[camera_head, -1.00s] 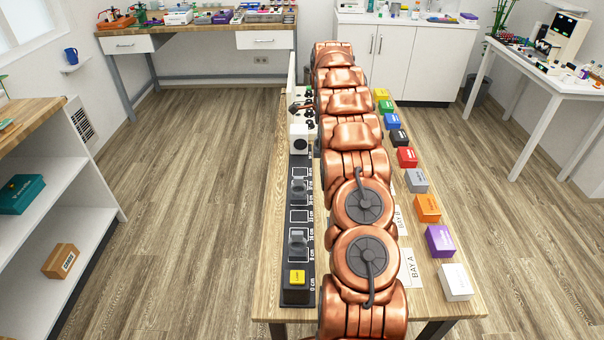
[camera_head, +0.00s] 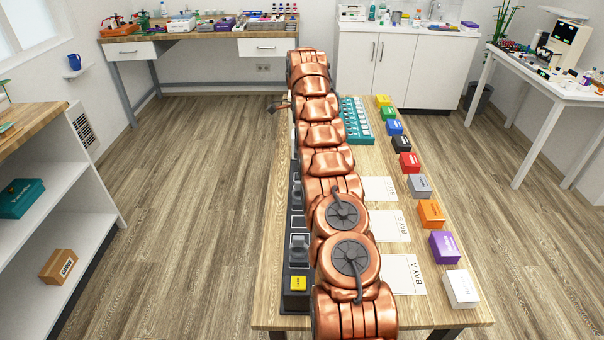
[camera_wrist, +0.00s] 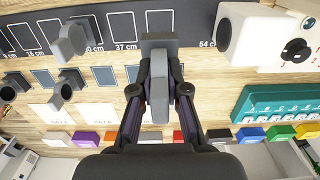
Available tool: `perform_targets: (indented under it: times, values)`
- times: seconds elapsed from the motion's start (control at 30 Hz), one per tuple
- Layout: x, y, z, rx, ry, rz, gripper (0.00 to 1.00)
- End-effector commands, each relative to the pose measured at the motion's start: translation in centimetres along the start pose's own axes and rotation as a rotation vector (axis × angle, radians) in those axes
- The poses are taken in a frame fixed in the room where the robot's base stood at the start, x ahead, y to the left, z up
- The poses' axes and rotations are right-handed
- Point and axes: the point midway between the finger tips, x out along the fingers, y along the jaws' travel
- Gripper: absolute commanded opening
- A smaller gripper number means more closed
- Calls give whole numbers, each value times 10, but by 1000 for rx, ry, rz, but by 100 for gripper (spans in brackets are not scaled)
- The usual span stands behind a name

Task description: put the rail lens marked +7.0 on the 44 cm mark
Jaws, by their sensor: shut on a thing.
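My gripper (camera_wrist: 160,90) is shut on a grey rail lens (camera_wrist: 159,112), seen edge-on in the wrist view; no marking on it is readable. Its broad foot (camera_wrist: 160,41) points at the black rail (camera_wrist: 190,28), overlapping the lower part of an outlined slot (camera_wrist: 160,20) between the 37 cm and 54 cm labels. That slot's label is hidden. I cannot tell whether the foot touches the rail. Another grey lens (camera_wrist: 72,42) stands on the rail left of 37 cm. In the head view my arm hides much of the rail (camera_head: 291,262).
A white box (camera_wrist: 240,38) stands by the 54 cm label. Two dark holders (camera_wrist: 62,92) (camera_wrist: 14,84) stand off the rail. A teal chart or tray (camera_head: 357,125), bay cards (camera_head: 402,270) and a row of coloured boxes (camera_head: 444,247) lie right of my arm.

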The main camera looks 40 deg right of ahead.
Motion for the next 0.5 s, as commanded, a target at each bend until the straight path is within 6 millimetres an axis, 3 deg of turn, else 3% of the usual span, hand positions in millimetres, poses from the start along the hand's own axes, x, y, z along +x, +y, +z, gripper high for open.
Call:
perform_targets:
  times: [0.2,0.5]
  values:
    - [28,1,-2,1,2,4,0]
    - [49,1,-2,3,1,4,0]
